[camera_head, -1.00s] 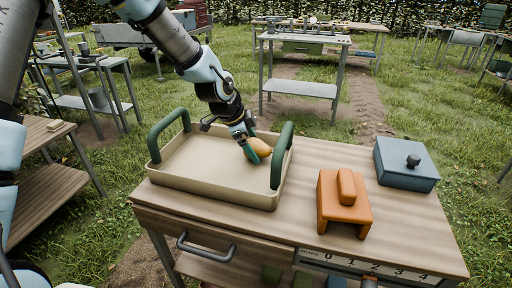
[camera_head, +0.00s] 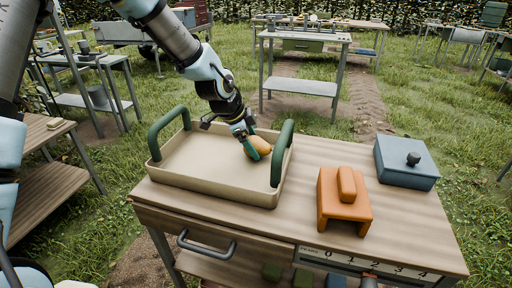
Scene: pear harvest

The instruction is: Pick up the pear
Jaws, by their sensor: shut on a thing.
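The orange-brown pear (camera_head: 261,144) is at the right part of the beige tray (camera_head: 215,188) with green handles, on the wooden table. My gripper (camera_head: 253,147) comes down from the upper left and is shut on the pear. Its green fingers cover the pear's left side. I cannot tell whether the pear touches the tray floor or hangs just above it.
The tray's right green handle (camera_head: 281,155) stands close to the right of the pear, its left handle (camera_head: 165,133) farther off. An orange block-like object (camera_head: 345,200) and a blue lidded box (camera_head: 407,163) stand on the table's right side. The tray's left part is empty.

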